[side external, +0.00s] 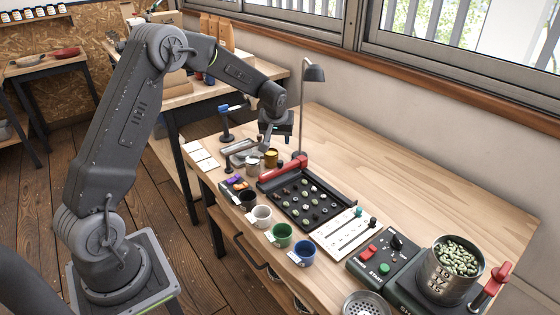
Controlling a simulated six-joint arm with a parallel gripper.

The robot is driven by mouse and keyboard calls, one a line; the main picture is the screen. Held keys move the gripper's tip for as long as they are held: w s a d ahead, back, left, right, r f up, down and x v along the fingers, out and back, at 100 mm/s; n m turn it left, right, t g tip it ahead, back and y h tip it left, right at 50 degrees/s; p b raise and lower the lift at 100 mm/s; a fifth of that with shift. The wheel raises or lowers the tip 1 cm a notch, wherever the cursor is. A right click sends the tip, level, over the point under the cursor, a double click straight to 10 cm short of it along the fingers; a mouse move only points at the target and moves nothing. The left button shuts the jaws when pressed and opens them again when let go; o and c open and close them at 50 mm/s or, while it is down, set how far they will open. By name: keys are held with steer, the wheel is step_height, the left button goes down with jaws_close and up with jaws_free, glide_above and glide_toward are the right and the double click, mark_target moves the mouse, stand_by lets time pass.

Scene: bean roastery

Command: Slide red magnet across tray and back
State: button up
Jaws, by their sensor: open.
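The red magnet (284,169) is a long red bar lying along the far left edge of the black tray (335,221). The tray sits on the wooden table and holds several pale and dark beans spread over its floor. My gripper (274,139) is above the table, beyond the magnet's far left side.
A lamp (313,74) stands behind the tray. Black, white, green (280,236) and blue cups line the front edge. The table's back is clear.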

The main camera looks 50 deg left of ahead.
mark_target(280, 161)
steer(key=x, duration=1.3)
steer(key=shift+w+a+f, duration=0.1)
steer(key=shift+f, duration=0.15)
jaws_close()
